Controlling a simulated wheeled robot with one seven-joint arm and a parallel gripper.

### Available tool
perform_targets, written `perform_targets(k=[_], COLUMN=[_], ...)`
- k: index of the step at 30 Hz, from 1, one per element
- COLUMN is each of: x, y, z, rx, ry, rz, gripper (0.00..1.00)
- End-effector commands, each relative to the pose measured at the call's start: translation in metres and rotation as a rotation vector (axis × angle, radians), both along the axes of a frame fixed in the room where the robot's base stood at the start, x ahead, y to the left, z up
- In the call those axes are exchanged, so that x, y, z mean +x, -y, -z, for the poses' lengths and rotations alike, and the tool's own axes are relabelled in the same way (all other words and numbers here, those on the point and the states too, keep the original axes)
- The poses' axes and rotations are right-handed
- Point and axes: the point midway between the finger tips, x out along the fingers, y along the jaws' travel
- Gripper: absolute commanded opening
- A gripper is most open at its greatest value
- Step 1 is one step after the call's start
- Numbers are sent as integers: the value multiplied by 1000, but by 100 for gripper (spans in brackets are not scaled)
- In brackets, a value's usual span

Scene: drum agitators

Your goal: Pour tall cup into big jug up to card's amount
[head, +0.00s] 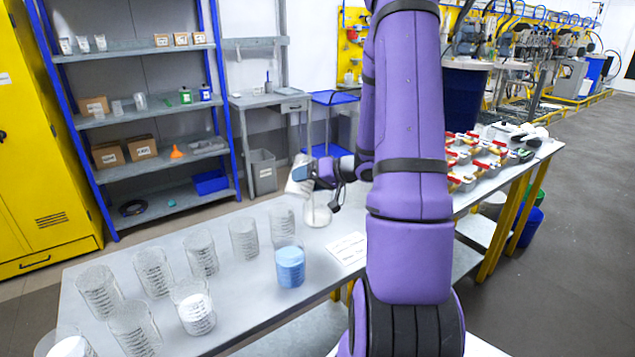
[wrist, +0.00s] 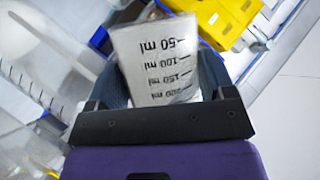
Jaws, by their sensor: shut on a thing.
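My gripper (head: 325,178) is over the far part of the table in the head view. In the wrist view my gripper (wrist: 163,82) is shut on a clear cup (wrist: 158,58) with black marks from 50 to 200 ml. In the head view a whitish vessel (head: 299,176) shows at the gripper, seemingly the held cup, and it looks tilted. A clear vessel (head: 318,212) stands just below it; I cannot tell whether it is the big jug. A white card (head: 347,248) lies on the table to the right, its writing too small to read.
Several clear graduated cups stand on the grey table (head: 255,318). One holds blue contents (head: 290,268), another white (head: 196,312). Red-and-yellow-topped containers (head: 478,152) stand at the right. In the wrist view a marked clear vessel (wrist: 35,85) is close at left.

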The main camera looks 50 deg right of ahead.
Motion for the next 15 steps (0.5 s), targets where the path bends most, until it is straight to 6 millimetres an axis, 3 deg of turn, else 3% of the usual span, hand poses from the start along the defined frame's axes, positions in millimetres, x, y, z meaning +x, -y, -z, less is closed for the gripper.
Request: perform_targets(k=[15], x=[0], y=[1], z=[-2], rx=[41], ry=[-12], rz=[0], gripper=[42])
